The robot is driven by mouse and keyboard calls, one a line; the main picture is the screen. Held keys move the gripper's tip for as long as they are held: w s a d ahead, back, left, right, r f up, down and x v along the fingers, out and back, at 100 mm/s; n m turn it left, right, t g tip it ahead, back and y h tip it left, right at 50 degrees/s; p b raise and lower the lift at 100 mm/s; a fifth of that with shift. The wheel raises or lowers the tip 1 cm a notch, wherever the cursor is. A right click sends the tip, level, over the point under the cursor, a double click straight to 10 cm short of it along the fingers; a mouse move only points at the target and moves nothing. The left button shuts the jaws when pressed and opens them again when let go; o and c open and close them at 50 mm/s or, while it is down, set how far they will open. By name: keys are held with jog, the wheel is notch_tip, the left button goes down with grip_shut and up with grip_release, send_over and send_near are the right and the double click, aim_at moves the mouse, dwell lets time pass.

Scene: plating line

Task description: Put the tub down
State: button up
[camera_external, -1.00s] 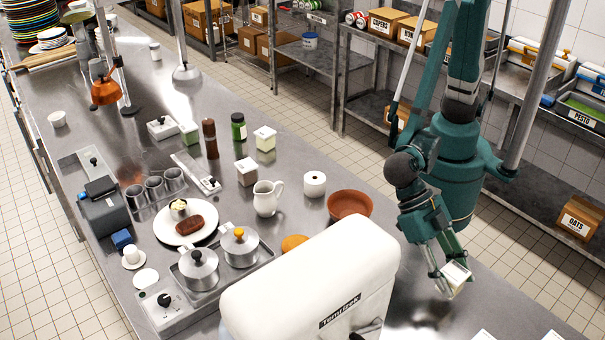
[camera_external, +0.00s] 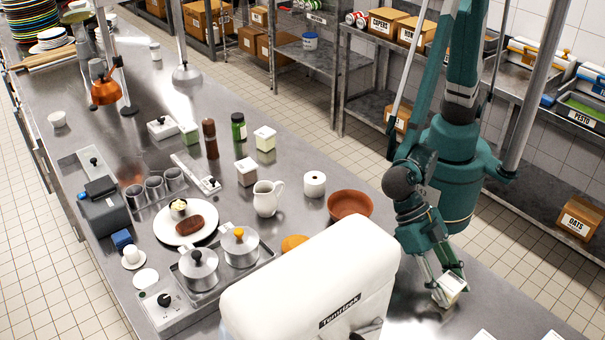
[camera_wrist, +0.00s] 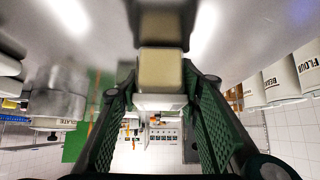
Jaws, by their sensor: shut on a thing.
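A small white tub with a cream-coloured face (camera_external: 450,288) is between the fingers of my gripper (camera_external: 446,287), low over the right part of the steel counter (camera_external: 400,312). In the wrist view the tub (camera_wrist: 160,72) sits between the two green finger pads of my gripper (camera_wrist: 160,88), which is shut on it. The tub's blurred reflection lies right by its edge in the wrist view. The tub is very close to the counter, but I cannot tell whether it touches.
A white mixer-like machine (camera_external: 310,280) stands left of my gripper. A terracotta bowl (camera_external: 349,204) is behind it to the left. White cards (camera_external: 484,336) lie at the front right. The counter around the tub is clear.

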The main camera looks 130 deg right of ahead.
jog(key=shift+f, duration=0.1)
jog(key=o, duration=0.9)
jog(key=shift+o, duration=0.2)
jog(key=p+v, duration=0.1)
jog(key=v, duration=1.1)
dwell(0.5)
